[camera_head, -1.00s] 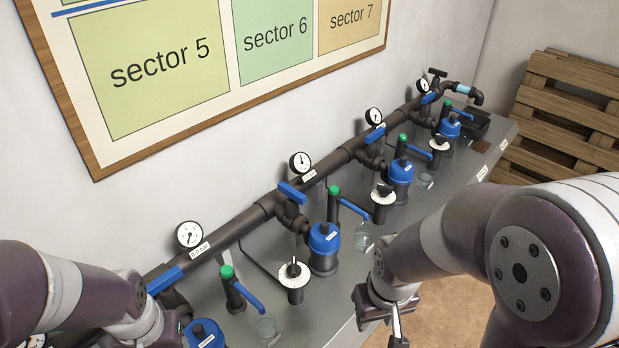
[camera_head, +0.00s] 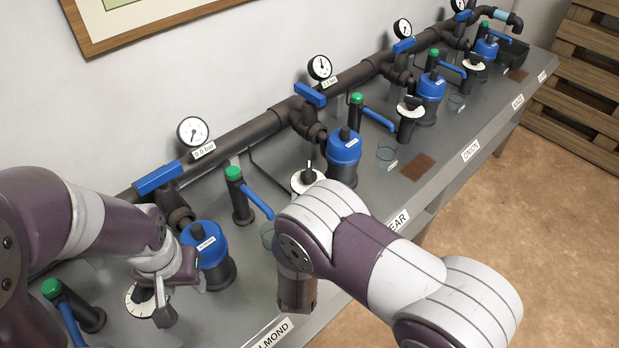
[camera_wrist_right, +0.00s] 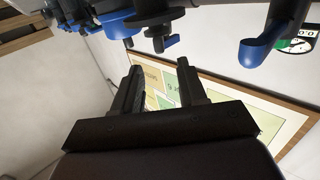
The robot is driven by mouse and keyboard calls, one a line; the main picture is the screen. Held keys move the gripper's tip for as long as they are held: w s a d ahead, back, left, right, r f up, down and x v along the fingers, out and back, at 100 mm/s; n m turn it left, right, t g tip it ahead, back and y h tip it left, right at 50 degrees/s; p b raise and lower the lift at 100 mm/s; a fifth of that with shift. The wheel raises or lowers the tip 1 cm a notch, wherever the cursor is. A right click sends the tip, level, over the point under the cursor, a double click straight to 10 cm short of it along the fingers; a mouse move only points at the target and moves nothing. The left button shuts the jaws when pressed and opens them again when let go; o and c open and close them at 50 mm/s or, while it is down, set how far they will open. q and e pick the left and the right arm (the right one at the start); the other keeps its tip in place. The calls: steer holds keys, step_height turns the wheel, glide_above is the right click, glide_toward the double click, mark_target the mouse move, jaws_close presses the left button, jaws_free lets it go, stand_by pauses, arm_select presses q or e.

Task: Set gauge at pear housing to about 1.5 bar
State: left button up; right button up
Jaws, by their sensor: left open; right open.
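The pear housing (camera_head: 345,150) is a blue-capped filter behind the PEAR label (camera_head: 397,222). A white dial with a dark knob (camera_head: 308,178) stands left of the housing, partly covered by my right arm. My left gripper (camera_head: 167,290) is open beside the almond-side dial (camera_head: 135,303); I cannot tell whether it touches. My right gripper (camera_wrist_right: 158,85) is open and empty in the right wrist view, short of a dark fitting (camera_wrist_right: 157,28); my arm hides it in the head view.
The almond housing (camera_head: 207,255) is near my left gripper, its gauge (camera_head: 193,131) tagged 0.0 bar. Blue lever valves, such as this one (camera_head: 258,200), stand along the bench. A thick pipe (camera_head: 245,135) runs behind. Open floor (camera_head: 520,230) lies right of the bench.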

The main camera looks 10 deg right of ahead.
mark_target(309, 163)
steer(key=w, duration=0.4)
steer(key=w+d, duration=0.1)
steer(key=w, duration=0.3)
steer(key=w+d+p, duration=0.1)
steer(key=w, duration=0.3)
steer(key=shift+w+d, duration=0.15)
steer(key=shift+w, duration=0.1)
jaws_close()
